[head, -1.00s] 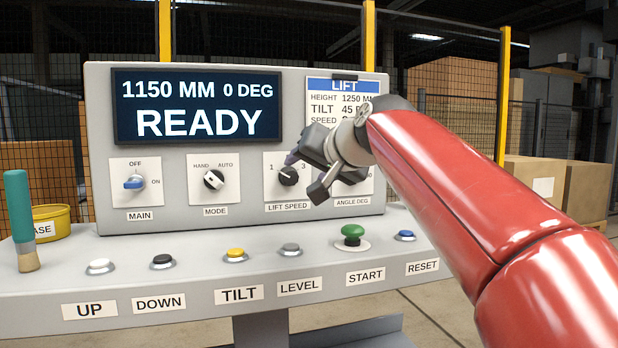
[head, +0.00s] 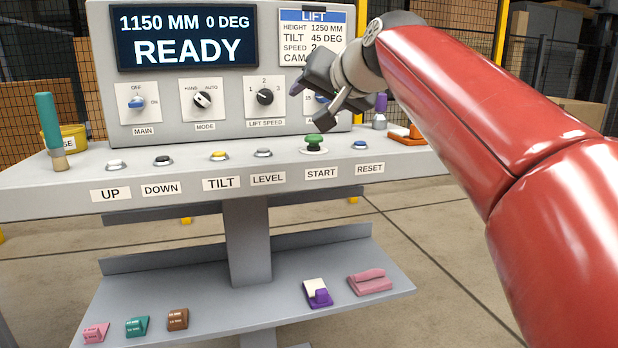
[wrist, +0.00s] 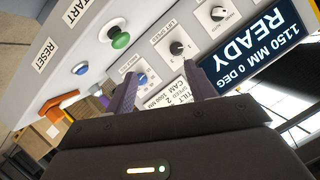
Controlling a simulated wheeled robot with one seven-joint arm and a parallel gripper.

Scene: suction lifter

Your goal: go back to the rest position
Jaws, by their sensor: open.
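My gripper (head: 318,103) hangs open and empty in front of the control panel (head: 180,128), over the angle dial and above the green START button (head: 314,144). In the wrist view its two purple fingers stand apart, with the panel between and beyond them. I see no contact with the panel. The display (head: 187,38) reads 1150 MM, 0 DEG, READY. The LIFT SPEED knob (head: 265,97) is in clear view. The angle dial (wrist: 141,78) is partly hidden by my gripper in the head view and shows between the fingers in the wrist view.
A LIFT card (head: 312,45) is partly hidden by my arm. A green-handled brush (head: 48,125) and yellow tin (head: 76,137) stand at left. An orange object (head: 407,138) is at right. A lower shelf (head: 230,305) holds several small coloured items. Fencing stands behind.

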